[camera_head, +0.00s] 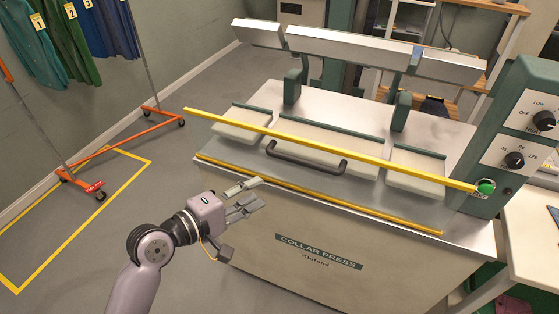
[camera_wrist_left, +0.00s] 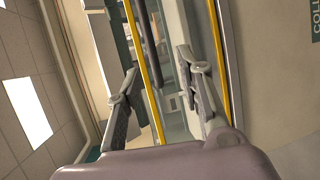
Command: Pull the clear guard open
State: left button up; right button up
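The clear guard (camera_head: 365,184) stands across the front of the collar press, with a yellow strip (camera_head: 330,147) along its top edge and another low along the press front. A dark bar handle (camera_head: 306,159) sits at the middle of the guard. It also shows in the left wrist view (camera_wrist_left: 155,45). My left gripper (camera_head: 247,195) is open and empty in front of the press's left part, left of and lower than the handle, apart from it. In the left wrist view its two spread fingers (camera_wrist_left: 160,95) point toward the guard. My right gripper is in neither view.
The collar press (camera_head: 325,262) has padded plates behind the guard and a raised metal head (camera_head: 385,52) above. A control panel (camera_head: 524,130) with dials and a green button (camera_head: 486,186) stands at right. A garment rail (camera_head: 75,172) is at left. Floor between is clear.

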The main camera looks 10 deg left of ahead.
aim_at(305, 165)
pick_arm(q)
jog(key=p+x, duration=0.1)
jog(key=x, duration=0.4)
jog(key=r+p+x, duration=0.1)
jog(key=x, duration=0.5)
jog(key=d+r+p+x, duration=0.1)
jog(key=x, duration=0.4)
jog(key=shift+w+d+f, duration=0.1)
jog(key=shift+w+d, duration=0.05)
jog(key=shift+d, duration=0.1)
jog(key=shift+c, duration=0.6)
grip_shut()
